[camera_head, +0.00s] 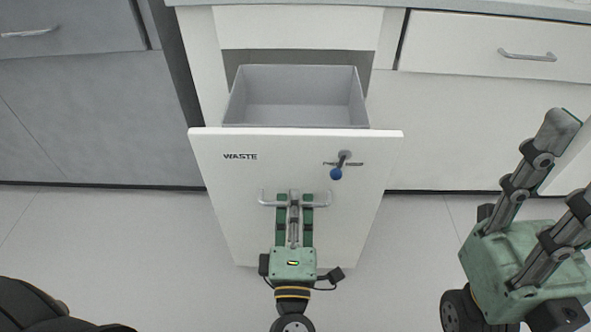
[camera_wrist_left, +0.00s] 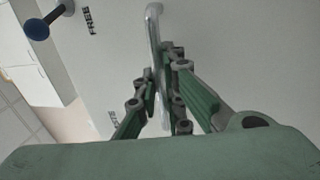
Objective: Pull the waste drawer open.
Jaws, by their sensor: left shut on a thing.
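The waste drawer (camera_head: 215,180) has a white front marked WASTE and stands out from the cabinet. Its open grey bin (camera_head: 305,95) shows behind the front and looks empty. A metal bar handle (camera_head: 323,199) runs across the front; it also shows in the left wrist view (camera_wrist_left: 152,25). My left gripper (camera_head: 294,199) is shut on the handle's middle; its fingers also show in the left wrist view (camera_wrist_left: 162,85). A small lever with a blue knob (camera_head: 336,174) is on the front above the handle. My right gripper (camera_head: 570,165) is open and empty at the right.
White cabinets with another handled drawer (camera_head: 480,45) stand to the right. Grey cabinets (camera_head: 80,120) stand to the left. A worktop edge (camera_head: 300,3) runs along the top. The pale floor (camera_head: 120,240) is clear to the left of the drawer.

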